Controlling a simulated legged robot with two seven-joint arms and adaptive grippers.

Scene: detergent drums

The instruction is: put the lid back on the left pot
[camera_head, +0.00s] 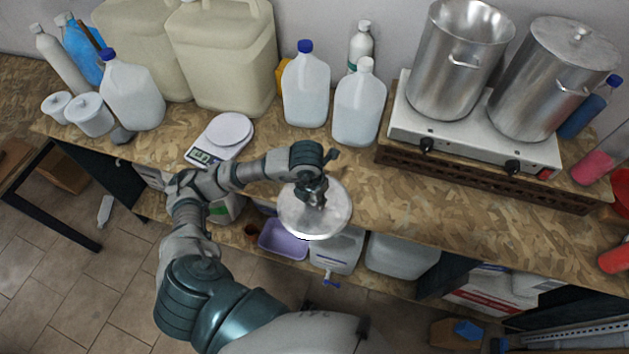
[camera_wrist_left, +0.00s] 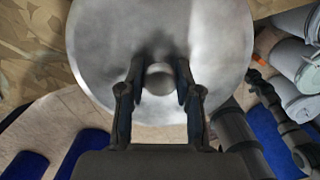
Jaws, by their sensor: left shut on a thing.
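The left pot (camera_head: 459,62) is a tall steel pot standing uncovered on the left side of the hot plate. The steel lid (camera_head: 330,221) is round and hangs in my left gripper (camera_head: 315,198), over the front edge of the workbench. In the left wrist view the lid (camera_wrist_left: 215,45) fills the upper middle, and my left gripper's fingers (camera_wrist_left: 159,85) are shut on its round knob (camera_wrist_left: 159,77). The lid is to the left of the left pot and apart from it. My right gripper is not in view.
The right pot (camera_head: 545,85) has its lid on, beside the left pot on the white hot plate (camera_head: 465,145). White jugs (camera_head: 360,105) stand left of the hot plate. A kitchen scale (camera_head: 222,137) sits behind my left arm. The bench top (camera_head: 440,205) in front of the hot plate is clear.

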